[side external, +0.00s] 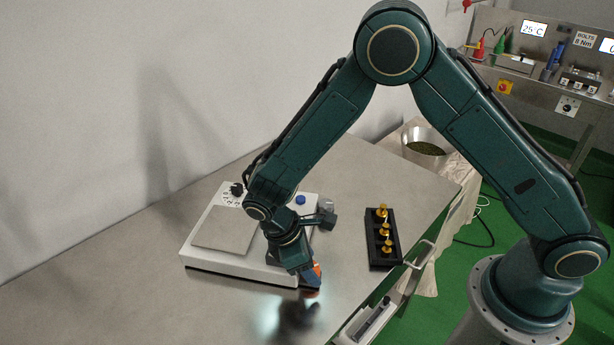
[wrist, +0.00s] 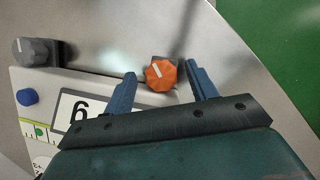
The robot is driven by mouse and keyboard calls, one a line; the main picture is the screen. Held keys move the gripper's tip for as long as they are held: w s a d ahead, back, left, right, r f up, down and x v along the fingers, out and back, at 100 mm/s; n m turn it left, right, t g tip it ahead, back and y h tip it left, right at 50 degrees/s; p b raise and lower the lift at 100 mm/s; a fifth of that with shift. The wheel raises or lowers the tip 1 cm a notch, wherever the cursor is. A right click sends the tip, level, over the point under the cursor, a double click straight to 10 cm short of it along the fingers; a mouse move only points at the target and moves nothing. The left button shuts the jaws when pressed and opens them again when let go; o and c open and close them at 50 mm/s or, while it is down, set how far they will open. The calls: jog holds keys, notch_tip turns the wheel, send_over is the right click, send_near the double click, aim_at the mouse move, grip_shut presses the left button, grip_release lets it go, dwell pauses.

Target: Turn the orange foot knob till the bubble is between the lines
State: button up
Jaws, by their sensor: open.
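The orange foot knob (wrist: 161,73), with a white pointer line, sits at a corner of the white scale (wrist: 95,82). In the wrist view it lies between the two blue fingers of my gripper (wrist: 160,69), with a gap on each side. In the side view my gripper (side external: 312,281) points down at the scale's near corner, and only a bit of orange knob (side external: 311,294) shows by the fingertips. A green level window (wrist: 37,132) with lines shows at the left of the wrist view; I cannot make out the bubble's place for certain.
A grey knob (wrist: 32,51) stands at another scale corner, near a blue button (wrist: 27,97). The scale has a flat pan (side external: 222,232). A black rack with yellow pieces (side external: 383,235) stands to the right. The table's edge drops to green floor (wrist: 270,45).

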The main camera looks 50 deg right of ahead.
jog(key=v, duration=1.3)
jog(key=shift+r, duration=0.1)
jog(key=shift+w+d+m+g+y, duration=0.3)
jog(key=shift+w+d+m, duration=0.1)
jog(key=shift+m, duration=0.6)
jog(key=shift+w+d+m+g+y, duration=0.3)
jog(key=shift+w+m, duration=0.1)
jog(key=shift+m, duration=0.6)
jog(key=shift+w+d+m+g+y, duration=0.2)
jog(key=shift+w+d+m+y, duration=0.15)
jog(key=shift+m, duration=0.65)
jog(key=x, duration=1.4)
jog(key=shift+w+a, duration=0.1)
jog(key=c, duration=1)
